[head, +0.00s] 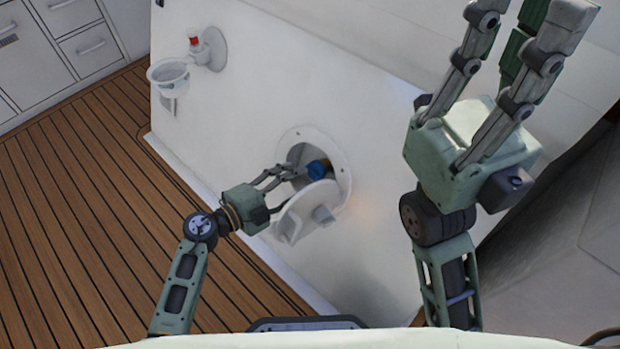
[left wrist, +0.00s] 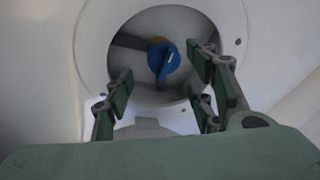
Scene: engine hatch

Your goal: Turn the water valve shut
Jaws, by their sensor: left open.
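The water valve has a blue handle (head: 318,169) and sits inside a round recess in the white wall. My left gripper (head: 282,176) is at the mouth of the recess, to the left of the handle. In the left wrist view my left gripper (left wrist: 165,95) has its fingers spread, with nothing between them, and the handle is ahead of the gap. My right gripper (head: 525,20) is raised at the upper right, far from the valve; its fingertips are partly cut off.
The round hatch cover (head: 308,212) hangs open below the recess, close under my left gripper. A white cup-shaped holder (head: 168,74) and a red-topped fitting (head: 195,42) are on the wall at the upper left. Wooden decking (head: 80,190) is clear at the left.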

